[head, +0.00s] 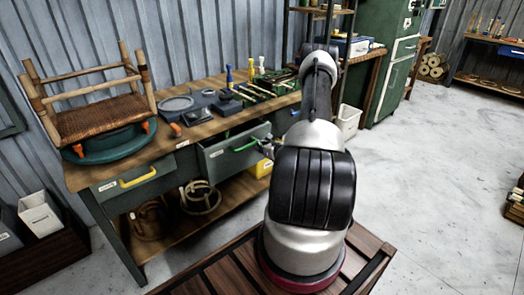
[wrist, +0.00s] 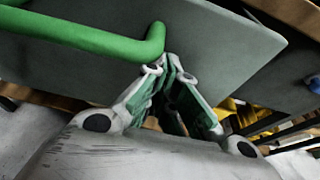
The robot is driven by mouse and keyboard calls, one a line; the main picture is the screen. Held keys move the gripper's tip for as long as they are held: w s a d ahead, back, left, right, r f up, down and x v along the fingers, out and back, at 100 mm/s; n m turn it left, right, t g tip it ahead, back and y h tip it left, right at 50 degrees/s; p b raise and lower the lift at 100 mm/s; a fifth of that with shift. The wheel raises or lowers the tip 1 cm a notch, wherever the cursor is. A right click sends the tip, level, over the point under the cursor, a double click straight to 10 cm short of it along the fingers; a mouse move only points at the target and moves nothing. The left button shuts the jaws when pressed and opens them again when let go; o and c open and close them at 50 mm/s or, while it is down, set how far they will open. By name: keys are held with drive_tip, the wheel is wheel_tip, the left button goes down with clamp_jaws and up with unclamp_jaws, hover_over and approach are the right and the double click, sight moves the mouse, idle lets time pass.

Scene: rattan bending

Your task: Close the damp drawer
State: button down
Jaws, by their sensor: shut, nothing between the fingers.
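A grey drawer (head: 216,156) with a green handle (head: 245,146) is in the workbench and stands partly out from the bench front. Its label is too small to read, so I cannot confirm that it is the damp drawer. My gripper (head: 266,148) is at the right end of its front. In the wrist view my gripper (wrist: 169,66) is shut and empty, its fingertips against or very close to the drawer front (wrist: 222,50), beside the end of the green handle (wrist: 100,42). The handle is not between the fingers.
Another drawer (head: 110,188) with a yellow handle (head: 138,177) is at the left. A stool frame (head: 95,119) and tools stand on the bench top (head: 180,140). Rattan coils (head: 200,197) and a yellow bin (head: 260,169) sit on the lower shelf.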

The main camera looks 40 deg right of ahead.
drive_tip(key=w, duration=0.9)
drive_tip(key=shift+w+a, duration=0.2)
drive_tip(key=shift+w, duration=0.05)
drive_tip(key=shift+w+r, duration=0.1)
drive_tip(key=shift+r, duration=0.05)
